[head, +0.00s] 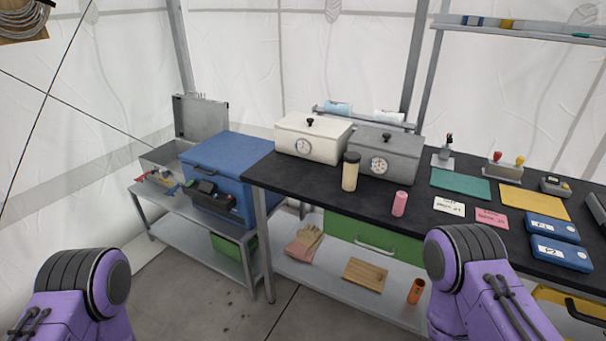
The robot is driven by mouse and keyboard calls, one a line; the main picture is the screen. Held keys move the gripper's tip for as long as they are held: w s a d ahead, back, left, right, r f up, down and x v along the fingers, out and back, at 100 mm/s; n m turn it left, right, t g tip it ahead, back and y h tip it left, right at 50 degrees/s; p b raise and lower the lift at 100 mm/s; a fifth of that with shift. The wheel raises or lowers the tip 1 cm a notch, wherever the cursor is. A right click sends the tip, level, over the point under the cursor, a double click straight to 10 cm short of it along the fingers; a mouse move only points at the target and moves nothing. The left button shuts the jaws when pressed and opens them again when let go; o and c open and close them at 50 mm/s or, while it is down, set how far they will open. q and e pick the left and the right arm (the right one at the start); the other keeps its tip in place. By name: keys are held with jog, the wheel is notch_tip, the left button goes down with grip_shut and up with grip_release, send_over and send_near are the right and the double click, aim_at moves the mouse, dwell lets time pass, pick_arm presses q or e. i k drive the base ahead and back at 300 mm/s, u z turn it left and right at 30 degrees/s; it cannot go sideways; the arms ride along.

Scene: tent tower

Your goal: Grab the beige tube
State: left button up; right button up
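The beige tube (349,174) with a black cap stands upright on the black worktable (274,173), close to its front edge. It stands in front of the grey box with a dial, to the left of a pink cylinder. My purple arms show at the lower left and lower right of the head view, well short of the tube. Neither gripper shows in the view.
A pink cylinder (400,203) stands right of the tube. A white box (312,137) and a grey box (385,152) stand behind. A blue case (223,165) is on the lower left table. Bare floor lies in front.

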aim_at(350, 170)
jog(key=u, duration=0.25)
jog(key=i, duration=0.65)
jog(key=z, duration=1.75)
